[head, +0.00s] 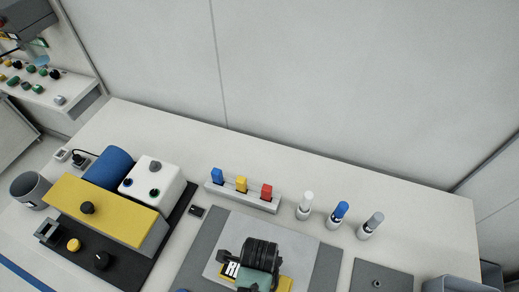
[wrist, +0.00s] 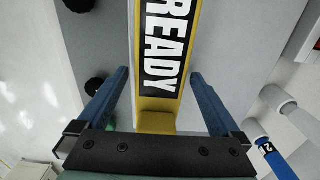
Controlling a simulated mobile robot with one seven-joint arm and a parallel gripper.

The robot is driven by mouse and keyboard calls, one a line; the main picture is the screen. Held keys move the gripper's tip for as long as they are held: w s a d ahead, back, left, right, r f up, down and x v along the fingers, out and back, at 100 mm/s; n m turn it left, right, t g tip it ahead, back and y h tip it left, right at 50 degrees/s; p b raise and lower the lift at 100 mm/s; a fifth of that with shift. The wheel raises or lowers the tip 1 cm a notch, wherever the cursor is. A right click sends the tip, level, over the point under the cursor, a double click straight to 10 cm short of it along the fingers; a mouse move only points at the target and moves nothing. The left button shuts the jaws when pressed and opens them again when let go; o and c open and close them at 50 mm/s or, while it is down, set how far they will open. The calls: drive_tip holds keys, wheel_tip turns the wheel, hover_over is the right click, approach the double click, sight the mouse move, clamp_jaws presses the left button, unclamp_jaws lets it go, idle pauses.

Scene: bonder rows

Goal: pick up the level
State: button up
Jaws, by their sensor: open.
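A yellow bar with a black label reading READY in white (wrist: 157,103) is the likeliest level; I see no vial on it. In the head view its yellow end (head: 285,283) and part of its label show beside my gripper, which hides much of the rest. My gripper (wrist: 160,74) is open, with its blue fingers on either side of the bar in the wrist view. A gap shows between each finger and the bar. Whether the fingertips reach down to the bar's height I cannot tell.
The bar lies over a pale plate (head: 222,250) on a grey mat (head: 325,269). Behind stands a rack (head: 214,188) with blue, yellow and red pieces. Three small bottles (head: 305,207) stand to the right. A yellow-topped machine (head: 110,205) stands left. Bare table shows behind the rack.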

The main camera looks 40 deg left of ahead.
drive_tip(key=shift+f, duration=0.35)
clamp_jaws()
idle(0.3)
drive_tip(key=shift+r, duration=0.1)
